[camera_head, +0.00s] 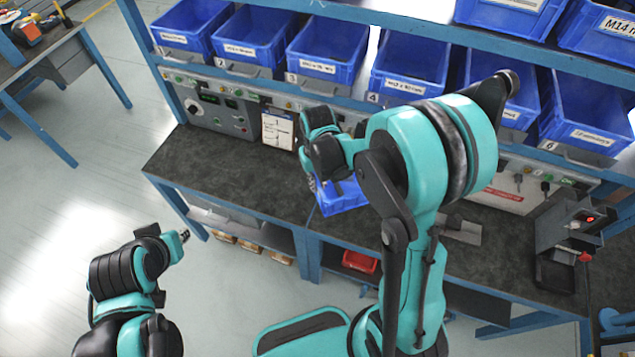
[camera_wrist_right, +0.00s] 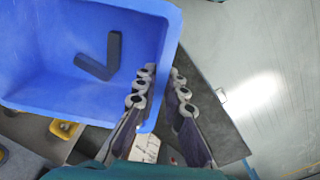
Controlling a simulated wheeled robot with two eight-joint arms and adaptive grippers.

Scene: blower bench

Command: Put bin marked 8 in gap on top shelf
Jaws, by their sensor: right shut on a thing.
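A blue bin (camera_head: 340,197) is held low over the dark bench top, partly hidden behind my right arm. My right gripper (camera_head: 318,176) is shut on it. In the right wrist view the fingers (camera_wrist_right: 160,90) straddle the wall of the bin (camera_wrist_right: 40,75), and a black angled piece lies inside it. No number shows on this bin. The top shelf (camera_head: 400,17) crosses the upper edge, with two blue bins at its right; its bare front rail shows left of them, but its surface is mostly cut off. My left gripper (camera_head: 183,236) is at lower left, its fingers too small to judge.
Below the top shelf stands a row of blue bins (camera_head: 250,35), several with numbers. Control panels (camera_head: 215,107) and a white card (camera_head: 278,131) are at the back of the bench (camera_head: 230,165). A device (camera_head: 575,225) stands at right. The bench's left part is clear.

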